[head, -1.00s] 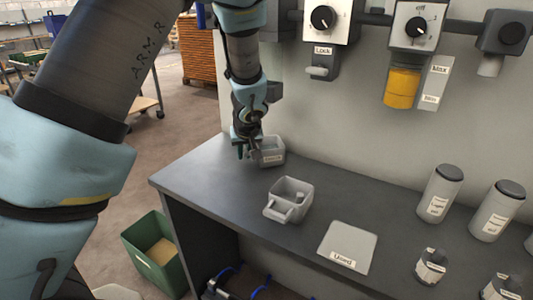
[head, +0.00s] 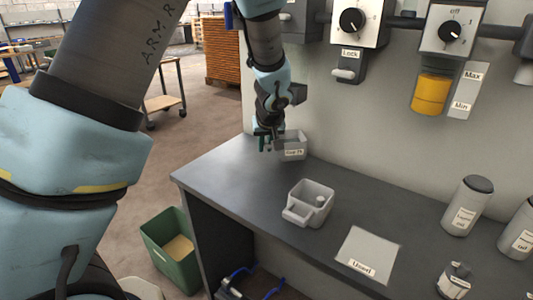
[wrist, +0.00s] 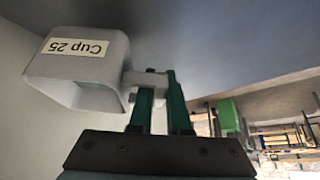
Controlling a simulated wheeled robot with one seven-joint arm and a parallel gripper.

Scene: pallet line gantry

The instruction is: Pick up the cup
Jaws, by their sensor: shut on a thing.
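The grey square cup (head: 291,147) with a white label is near the far left part of the dark table. In the wrist view the cup (wrist: 105,48) appears upside down and its label reads "Cup 25". My gripper (head: 266,138) is beside the cup on its left. In the wrist view its green fingers (wrist: 160,90) are shut on the cup's handle. The cup seems to be a little above the table top; the gap under it is hard to make out.
Another grey square container (head: 309,203) with a handle stands on the table (head: 240,195). Right of it are a flat plate (head: 368,252) labelled "Used" and lidded jars (head: 466,206). A wall with dials and an orange vessel (head: 431,95) rises behind. A green bin (head: 170,248) stands on the floor.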

